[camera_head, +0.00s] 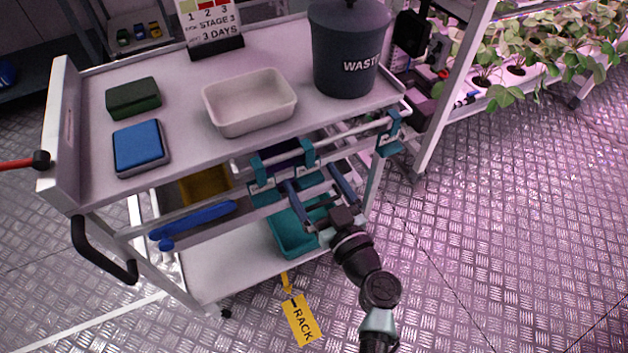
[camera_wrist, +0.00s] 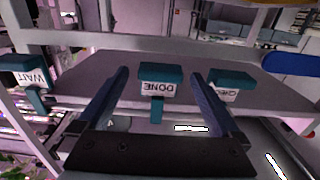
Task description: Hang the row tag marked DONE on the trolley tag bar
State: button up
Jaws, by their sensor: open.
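Several teal tags with white labels hang along the rail (camera_head: 350,131) at the trolley's front side. In the wrist view the DONE tag (camera_wrist: 158,76) is in the middle, its lettering upside down. The WAIT tag (camera_wrist: 30,72) is to its left, and a third tag (camera_wrist: 232,80), its word not clearly readable, is to its right. My gripper (camera_head: 311,176) is open in front of the middle tag (camera_head: 309,157). In the wrist view its two dark fingers lie either side of the DONE tag, apart from it. I cannot tell how far the fingertips are from the tag.
The trolley top (camera_head: 180,100) carries a white tray (camera_head: 250,120), a grey waste bin (camera_head: 343,60), and green and blue boxes. A teal bin (camera_head: 290,235) sits on the lower shelf. A yellow RACK tag (camera_head: 300,318) shows below. Floor at right is clear.

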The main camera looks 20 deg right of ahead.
jog(key=shift+s, duration=0.1)
jog(key=s, duration=1.2)
jog(key=shift+s+d, duration=0.25)
jog(key=shift+s, duration=0.15)
jog(key=shift+w+r, duration=0.1)
jog(key=w+a+r+n+t, duration=0.1)
jog(key=w+a+r, duration=0.3)
jog(key=r, duration=0.6)
jog(key=w+a+r+n+y, duration=0.1)
jog(key=w+r, duration=0.4)
jog(key=r, duration=0.4)
jog(key=w+a+r+n+t, duration=0.1)
jog(key=w+a+r+n, duration=0.3)
jog(key=r, duration=0.6)
jog(key=s+a+r+m+t+h, duration=0.1)
jog(key=s+a+r+m+t, duration=0.2)
jog(key=r, duration=0.6)
jog(key=s+a+r+m+t, duration=0.1)
jog(key=s+a+r+t, duration=0.15)
jog(key=s+r, duration=0.45)
jog(key=s+a+r+m+t+h, duration=0.1)
jog(key=a+r+m+t, duration=0.15)
jog(key=r, duration=0.85)
notch_tip(320, 180, up, 24)
jog(key=w+p, duration=0.1)
jog(key=p, duration=2.4)
jog(key=shift+g, duration=0.3)
